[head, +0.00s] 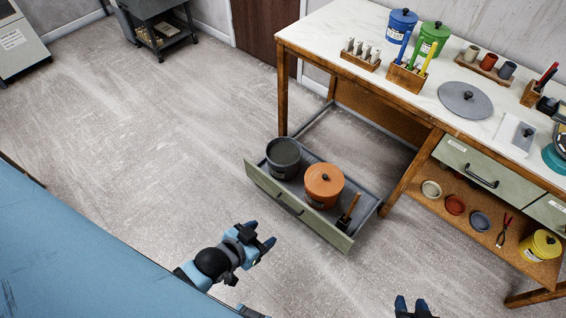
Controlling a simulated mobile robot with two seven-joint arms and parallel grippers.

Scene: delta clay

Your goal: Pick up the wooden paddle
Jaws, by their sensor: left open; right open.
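A slim brown wooden-handled piece (354,203) stands tilted in the right end of the pulled-out drawer (262,181). Its lower end meets a small dark block, and I cannot tell whether this is the wooden paddle's own end or a holder. An orange lidded bucket (324,188) stands just left of it, and an open dark grey bucket (284,160) further left. My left gripper (263,236) is open and empty, in front of the drawer and apart from it in the picture. My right gripper (412,302) is open at the bottom edge, mostly out of frame.
The workbench (329,32) bears blue and green buckets, wooden tool racks, cups and a round grey lid (465,99). A shelf below it holds small bowls, pliers and a yellow bucket (540,246). A blue surface (60,260) fills the lower left. The floor before the drawer is clear.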

